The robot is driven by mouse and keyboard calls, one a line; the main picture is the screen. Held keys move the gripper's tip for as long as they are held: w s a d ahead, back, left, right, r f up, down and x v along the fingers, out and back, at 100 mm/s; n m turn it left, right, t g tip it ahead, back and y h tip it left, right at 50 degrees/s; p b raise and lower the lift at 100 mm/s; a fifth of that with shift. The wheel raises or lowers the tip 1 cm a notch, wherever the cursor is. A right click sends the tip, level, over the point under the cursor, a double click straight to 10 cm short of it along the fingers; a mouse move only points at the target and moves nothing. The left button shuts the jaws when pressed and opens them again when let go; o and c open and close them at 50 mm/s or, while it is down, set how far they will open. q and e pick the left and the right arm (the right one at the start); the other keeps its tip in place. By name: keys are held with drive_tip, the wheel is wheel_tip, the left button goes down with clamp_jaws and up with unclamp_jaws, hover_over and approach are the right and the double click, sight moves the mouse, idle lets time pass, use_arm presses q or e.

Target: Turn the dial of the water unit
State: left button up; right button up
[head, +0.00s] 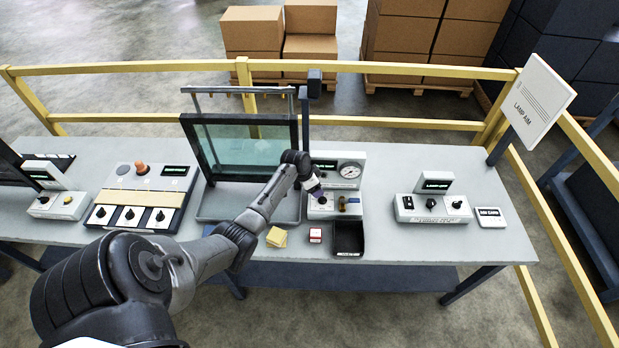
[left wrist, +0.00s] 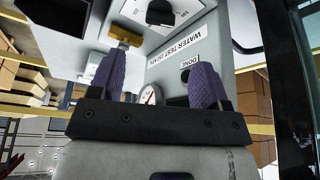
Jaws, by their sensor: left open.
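The water unit (head: 350,184) is a pale box with a round gauge and a low front panel, at the middle of the bench. My left gripper (head: 318,192) is over the left of its front panel. In the left wrist view the open gripper (left wrist: 157,80) shows two purple-padded fingers with nothing between them. Beyond them are the unit's face with the words WATER TEST (left wrist: 205,45), part of the gauge (left wrist: 150,95) and a dark round knob with a white surround (left wrist: 160,12), which may be the dial. The gripper partly hides the panel in the head view. My right gripper is out of view.
A glass panel in a dark frame (head: 245,152) stands left of the unit, close to my arm. A black tray (head: 348,252), a red-and-white box (head: 315,235) and yellow pads (head: 277,237) lie in front. A lamp unit (head: 433,208) stands right. Yellow rails (head: 150,67) run behind.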

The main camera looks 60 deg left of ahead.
use_arm(q)
drive_tip(key=v, duration=0.4)
drive_tip(key=shift+r, duration=0.1)
